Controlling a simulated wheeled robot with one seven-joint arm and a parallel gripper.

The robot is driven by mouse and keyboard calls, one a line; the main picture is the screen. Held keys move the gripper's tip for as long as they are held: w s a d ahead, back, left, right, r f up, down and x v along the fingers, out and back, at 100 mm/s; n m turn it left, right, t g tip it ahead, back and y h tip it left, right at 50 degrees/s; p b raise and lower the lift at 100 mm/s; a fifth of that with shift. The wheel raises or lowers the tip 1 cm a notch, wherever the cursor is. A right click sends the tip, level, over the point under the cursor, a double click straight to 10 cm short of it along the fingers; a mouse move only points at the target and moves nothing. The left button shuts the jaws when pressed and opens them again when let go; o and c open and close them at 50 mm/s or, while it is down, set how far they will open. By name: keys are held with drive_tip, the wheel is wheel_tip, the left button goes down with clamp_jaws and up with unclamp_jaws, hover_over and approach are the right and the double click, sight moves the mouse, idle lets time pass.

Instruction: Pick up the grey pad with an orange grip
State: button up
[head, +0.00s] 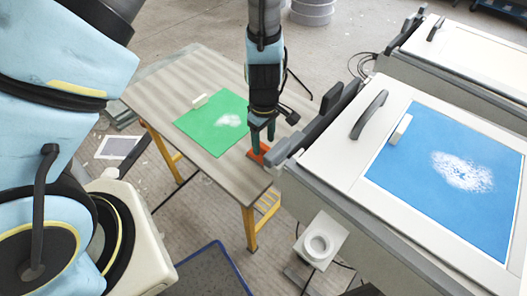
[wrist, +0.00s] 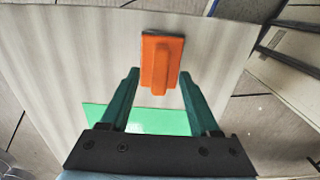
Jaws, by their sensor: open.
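The pad's orange grip (wrist: 161,62) shows in the wrist view, with a thin grey edge of the pad around it. It lies on the wooden table (wrist: 70,70), just beyond and between my fingertips. In the head view the orange grip (head: 258,152) is at the table's right edge, partly hidden by my fingers. My gripper (head: 263,140) points down over it. In the wrist view my gripper (wrist: 158,80) has its two green fingers apart with nothing held between them. I cannot tell how far above the pad the fingertips are.
A green sheet (head: 215,122) with a white powdery patch lies on the table, with a pale block (head: 200,100) at its edge. A white-framed unit with a blue panel (head: 440,175) and dark handles stands close on the right. The table's left part is clear.

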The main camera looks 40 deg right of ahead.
sight(263, 152)
drive_tip(key=shift+f, duration=1.35)
clamp_jaws()
